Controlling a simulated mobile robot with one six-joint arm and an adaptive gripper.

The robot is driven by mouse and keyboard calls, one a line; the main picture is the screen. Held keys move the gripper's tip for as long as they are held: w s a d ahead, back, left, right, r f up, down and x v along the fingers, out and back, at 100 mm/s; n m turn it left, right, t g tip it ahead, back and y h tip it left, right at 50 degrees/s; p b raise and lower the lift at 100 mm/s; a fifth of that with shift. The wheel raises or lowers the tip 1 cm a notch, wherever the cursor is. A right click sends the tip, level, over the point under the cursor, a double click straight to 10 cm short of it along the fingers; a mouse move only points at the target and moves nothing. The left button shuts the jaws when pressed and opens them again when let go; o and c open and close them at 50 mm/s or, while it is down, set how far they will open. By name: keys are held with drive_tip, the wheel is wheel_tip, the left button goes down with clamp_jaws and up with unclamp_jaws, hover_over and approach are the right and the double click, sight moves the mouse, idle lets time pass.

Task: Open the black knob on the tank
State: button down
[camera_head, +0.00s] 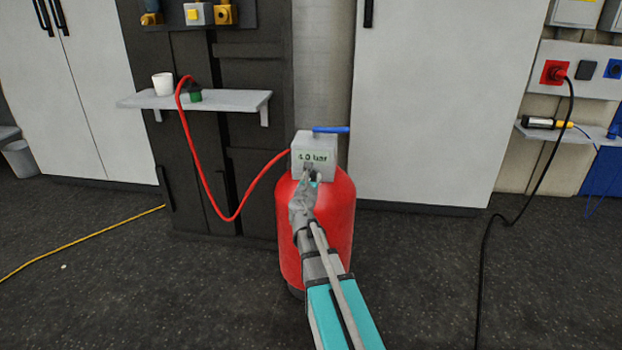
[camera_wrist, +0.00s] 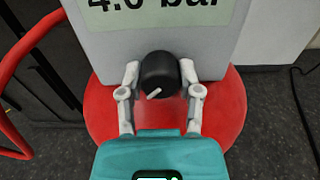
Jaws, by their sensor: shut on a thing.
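The red tank (camera_head: 335,235) stands on the dark floor, with a grey box (camera_head: 315,146) on its top. The box's display reads about 4.0 bar. The black knob (camera_wrist: 159,72) is on the front of the box, below the display (camera_wrist: 160,8), and has a short white pointer mark slanting toward the lower left. My gripper (camera_wrist: 160,78) has one finger on each side of the knob and is shut on it. In the head view my gripper (camera_head: 308,176) is at the lower front of the box and hides the knob.
A red hose (camera_head: 222,208) hangs from the box to a grey shelf (camera_head: 225,102) with a white cup (camera_head: 163,84). A blue lever (camera_head: 331,129) sticks out at the top of the box. A white cabinet (camera_head: 430,100) stands behind. A black cable (camera_head: 483,255) hangs at the right.

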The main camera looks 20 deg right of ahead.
drive_tip(key=shift+c, duration=1.5)
unclamp_jaws()
drive_tip(key=v, duration=1.2)
drive_tip(key=shift+w, duration=0.1)
